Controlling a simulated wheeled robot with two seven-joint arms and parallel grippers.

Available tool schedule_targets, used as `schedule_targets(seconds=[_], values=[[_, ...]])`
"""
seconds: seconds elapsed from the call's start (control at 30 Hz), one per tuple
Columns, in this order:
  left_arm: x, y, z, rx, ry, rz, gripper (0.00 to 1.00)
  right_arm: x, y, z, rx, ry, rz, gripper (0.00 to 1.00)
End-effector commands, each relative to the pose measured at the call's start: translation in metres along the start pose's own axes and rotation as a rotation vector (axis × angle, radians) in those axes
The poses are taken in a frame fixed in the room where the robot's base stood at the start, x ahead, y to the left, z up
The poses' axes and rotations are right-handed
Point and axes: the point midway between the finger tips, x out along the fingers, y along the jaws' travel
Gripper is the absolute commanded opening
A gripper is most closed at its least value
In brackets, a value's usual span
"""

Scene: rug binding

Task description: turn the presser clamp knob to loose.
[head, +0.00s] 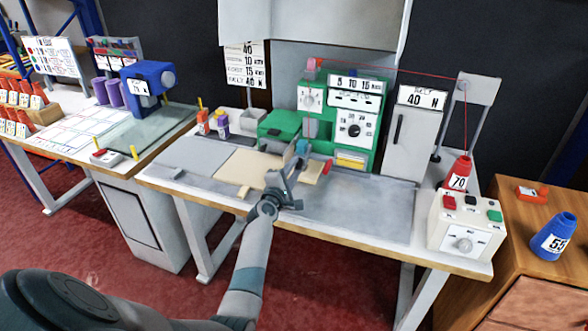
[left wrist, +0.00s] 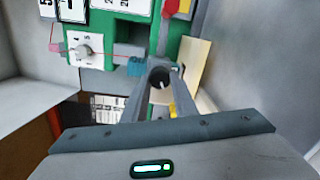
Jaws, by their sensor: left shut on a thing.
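My left gripper (head: 290,174) reaches in over the table to the front of the green binding machine (head: 376,118). In the left wrist view, the two fingers of the left gripper (left wrist: 164,72) stand either side of a dark round knob (left wrist: 160,77), shut on it. It appears to be the presser clamp knob; no mark for its setting can be read. A blue block (left wrist: 136,67) is just left of the knob, and also shows in the head view (head: 302,147). In the head view the knob is hidden by the gripper. My right gripper is not in view.
A red-tipped lever (head: 327,167) is just right of my gripper. A cream rug piece (head: 247,169) lies on the table to its left. A control box (head: 465,226) and a red cone marked 70 (head: 459,173) stand at the right. The grey table front (head: 360,216) is clear.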

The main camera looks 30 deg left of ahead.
Motion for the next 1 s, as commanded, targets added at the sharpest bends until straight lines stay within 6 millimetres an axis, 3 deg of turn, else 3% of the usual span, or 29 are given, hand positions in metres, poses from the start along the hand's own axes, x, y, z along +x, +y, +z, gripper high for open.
schedule_targets(seconds=[0.37, 0.4, 0.47, 1.0], values=[[0.000, 0.000, 0.000, -0.008, 0.000, 0.001, 0.03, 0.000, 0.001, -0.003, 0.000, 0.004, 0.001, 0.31], [0.000, 0.000, 0.000, -0.008, 0.000, 0.001, 0.32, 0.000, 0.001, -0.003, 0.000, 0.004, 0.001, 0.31], [0.000, 0.000, 0.000, -0.008, 0.000, 0.001, 0.44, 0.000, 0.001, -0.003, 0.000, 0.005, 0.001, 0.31], [-0.010, -0.001, 0.000, -0.006, -0.001, -0.001, 0.44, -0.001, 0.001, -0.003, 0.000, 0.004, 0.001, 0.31]])
